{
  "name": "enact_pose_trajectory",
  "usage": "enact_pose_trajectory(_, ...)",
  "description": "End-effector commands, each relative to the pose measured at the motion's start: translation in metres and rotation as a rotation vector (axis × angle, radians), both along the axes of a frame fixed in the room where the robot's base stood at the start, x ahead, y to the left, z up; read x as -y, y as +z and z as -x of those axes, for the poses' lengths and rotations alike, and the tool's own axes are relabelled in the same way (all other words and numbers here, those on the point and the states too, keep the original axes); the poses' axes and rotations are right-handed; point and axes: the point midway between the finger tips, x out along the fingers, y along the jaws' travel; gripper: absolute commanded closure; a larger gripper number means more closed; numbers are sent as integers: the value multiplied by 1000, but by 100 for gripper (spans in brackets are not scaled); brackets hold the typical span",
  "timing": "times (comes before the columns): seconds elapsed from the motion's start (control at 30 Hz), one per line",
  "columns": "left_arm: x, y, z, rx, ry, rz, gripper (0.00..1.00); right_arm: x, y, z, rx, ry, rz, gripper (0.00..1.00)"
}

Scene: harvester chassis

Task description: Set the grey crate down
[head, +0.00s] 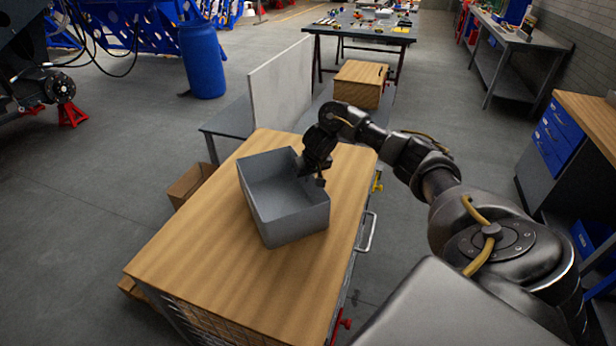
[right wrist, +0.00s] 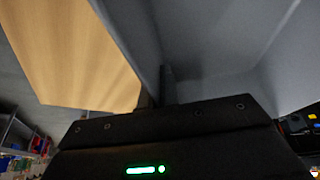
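The grey crate (head: 292,226) is an open, empty box over the wooden top of a cart (head: 210,262). Its base is at or just above the wood; I cannot tell whether it touches. My right gripper (head: 318,180) is at the crate's right wall, pointing down over the rim. In the right wrist view the crate's wall (right wrist: 132,32) runs down between the two fingers (right wrist: 156,95), one inside the crate and one outside, so the gripper looks shut on that wall. My left gripper is not in view.
The cart top is bare in front of the crate. Behind it stand a low grey table with an upright pale panel (head: 279,88) and a wooden box (head: 360,84). A blue barrel (head: 202,60) stands at the back left. A metal handle (head: 367,232) juts from the cart's right side.

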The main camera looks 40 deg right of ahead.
Motion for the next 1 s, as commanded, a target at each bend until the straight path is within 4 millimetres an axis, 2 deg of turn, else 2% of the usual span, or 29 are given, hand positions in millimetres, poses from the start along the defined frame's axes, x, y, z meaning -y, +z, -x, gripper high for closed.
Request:
enact_pose_trajectory(0.07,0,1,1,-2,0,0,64,0,-1,0,1,-1,-1,100)
enact_pose_trajectory(0.1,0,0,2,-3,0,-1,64,0,-2,0,-1,1,0,93)
enact_pose_trajectory(0.23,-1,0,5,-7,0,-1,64,0,-2,0,-1,0,0,76)
enact_pose_trajectory(0.57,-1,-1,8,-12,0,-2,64,0,0,0,1,0,0,75)
enact_pose_trajectory(0.77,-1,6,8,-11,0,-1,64,-2,28,9,3,3,2,75)
enact_pose_trajectory(0.8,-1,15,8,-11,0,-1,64,-3,41,12,5,3,5,75)
enact_pose_trajectory(1.0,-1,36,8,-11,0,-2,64,-8,80,28,2,3,3,75)
